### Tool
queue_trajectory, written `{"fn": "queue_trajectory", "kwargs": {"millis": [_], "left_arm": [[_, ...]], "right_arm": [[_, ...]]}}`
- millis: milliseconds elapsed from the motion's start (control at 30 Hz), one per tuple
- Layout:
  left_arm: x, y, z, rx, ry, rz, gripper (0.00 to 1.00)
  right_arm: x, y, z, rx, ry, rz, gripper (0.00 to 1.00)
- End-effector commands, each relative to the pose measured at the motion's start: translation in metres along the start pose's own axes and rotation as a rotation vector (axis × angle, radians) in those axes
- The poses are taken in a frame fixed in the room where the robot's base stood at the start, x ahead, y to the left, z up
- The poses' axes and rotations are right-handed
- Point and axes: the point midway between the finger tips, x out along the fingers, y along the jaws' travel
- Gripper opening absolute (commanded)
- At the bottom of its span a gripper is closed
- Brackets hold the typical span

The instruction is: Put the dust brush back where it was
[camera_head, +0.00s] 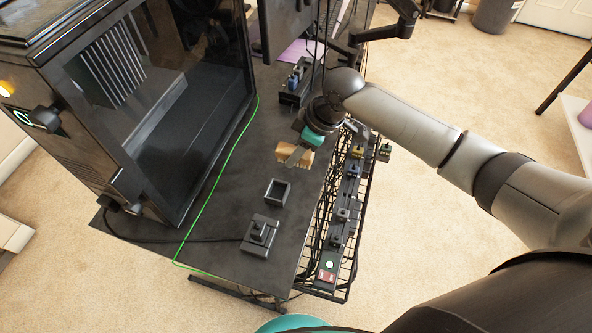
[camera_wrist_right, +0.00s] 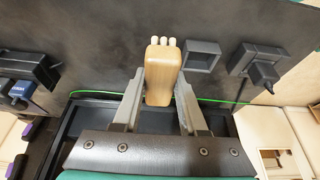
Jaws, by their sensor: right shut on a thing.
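The dust brush (camera_head: 291,153) has a pale wooden body. In the right wrist view, the brush (camera_wrist_right: 162,72) shows its wooden handle between the two fingers, with white tips beyond it. My right gripper (camera_head: 301,155), also in the wrist view (camera_wrist_right: 160,85), is shut on the brush and holds it over the dark desk; the exact height is hard to tell. A small square open black holder (camera_head: 278,193) stands on the desk just below the brush in the head view; it also shows right of the brush in the wrist view (camera_wrist_right: 202,56). My left gripper is not in view.
A large black cabinet with a glass front (camera_head: 150,110) fills the left. A black block with a plug (camera_head: 260,232) stands near the holder. A power strip (camera_head: 340,215) and wire rack run along the desk's right edge. Another black block (camera_head: 293,88) stands behind the brush.

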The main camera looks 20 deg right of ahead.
Motion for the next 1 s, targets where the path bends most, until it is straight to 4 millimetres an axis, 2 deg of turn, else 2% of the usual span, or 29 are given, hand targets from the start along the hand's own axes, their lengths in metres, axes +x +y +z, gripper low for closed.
{"fn": "queue_trajectory", "kwargs": {"millis": [33,267,500,700,900,933,1000], "left_arm": [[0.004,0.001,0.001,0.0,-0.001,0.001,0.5],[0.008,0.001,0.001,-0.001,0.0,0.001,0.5],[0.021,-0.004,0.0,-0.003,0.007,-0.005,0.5],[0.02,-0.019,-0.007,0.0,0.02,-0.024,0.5],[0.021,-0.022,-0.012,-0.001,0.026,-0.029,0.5],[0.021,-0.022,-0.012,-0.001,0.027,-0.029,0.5],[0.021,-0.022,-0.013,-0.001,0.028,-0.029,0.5]], "right_arm": [[0.009,0.0,0.004,0.002,-0.001,-0.001,0.0],[0.024,0.0,0.009,0.001,0.001,0.0,0.0],[0.056,0.0,0.023,0.002,-0.001,0.0,0.0],[0.058,0.0,0.024,0.0,0.001,0.001,0.0],[0.06,0.0,0.025,0.001,0.0,0.0,0.0],[0.06,0.0,0.025,0.001,0.0,0.001,0.45],[0.06,0.0,0.025,0.001,0.0,0.0,0.53]]}}
